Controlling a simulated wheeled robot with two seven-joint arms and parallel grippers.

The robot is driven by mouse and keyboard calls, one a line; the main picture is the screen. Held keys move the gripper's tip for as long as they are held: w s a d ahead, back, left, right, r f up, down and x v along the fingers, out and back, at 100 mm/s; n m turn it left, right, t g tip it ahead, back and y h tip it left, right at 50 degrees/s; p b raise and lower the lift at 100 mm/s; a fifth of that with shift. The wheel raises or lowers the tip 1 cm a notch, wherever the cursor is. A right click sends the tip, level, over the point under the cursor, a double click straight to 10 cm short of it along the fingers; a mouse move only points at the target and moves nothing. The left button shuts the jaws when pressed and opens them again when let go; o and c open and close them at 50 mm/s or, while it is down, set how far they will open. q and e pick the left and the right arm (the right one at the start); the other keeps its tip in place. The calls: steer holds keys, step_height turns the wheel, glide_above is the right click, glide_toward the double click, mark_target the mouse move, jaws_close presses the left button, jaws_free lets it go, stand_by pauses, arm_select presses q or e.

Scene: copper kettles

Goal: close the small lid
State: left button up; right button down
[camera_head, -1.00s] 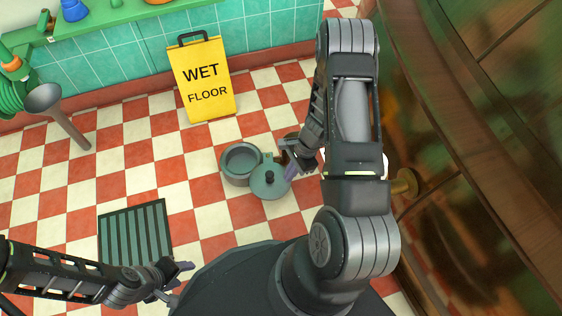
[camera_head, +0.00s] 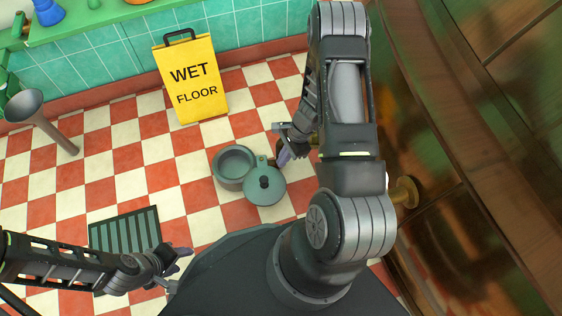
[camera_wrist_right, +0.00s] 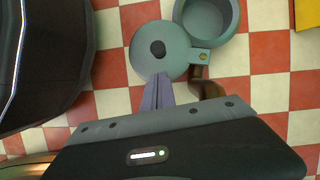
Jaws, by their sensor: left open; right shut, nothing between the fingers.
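The small lid (camera_head: 268,196) is a grey-green disc with a black knob. It is swung open beside a round grey-green pot-like opening (camera_head: 234,165), joined to it by a small hinge piece. The right wrist view also shows the lid (camera_wrist_right: 178,55) and the open round rim (camera_wrist_right: 207,18). My right gripper (camera_head: 283,158) is near the lid's upper right edge, with its purple fingers (camera_wrist_right: 157,92) shut and empty. In the wrist view they overlap or nearly meet the lid's lower edge; contact is unclear. My left gripper (camera_head: 178,267) is open and empty, far left of the lid.
A brown curved piece (camera_wrist_right: 205,88) sits by the hinge, close to my right fingers. A yellow wet floor sign (camera_head: 190,80) stands behind. A large copper kettle (camera_head: 475,150) fills the right side. A floor grate (camera_head: 125,236) lies left. Checkered floor between is clear.

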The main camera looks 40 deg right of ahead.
steer(key=b, duration=0.3)
glide_above(274, 181)
step_height(274, 181, down, 8)
steer(key=shift+s+d+r, duration=0.1)
steer(key=shift+s+d, duration=0.05)
steer(key=shift+a, duration=0.2)
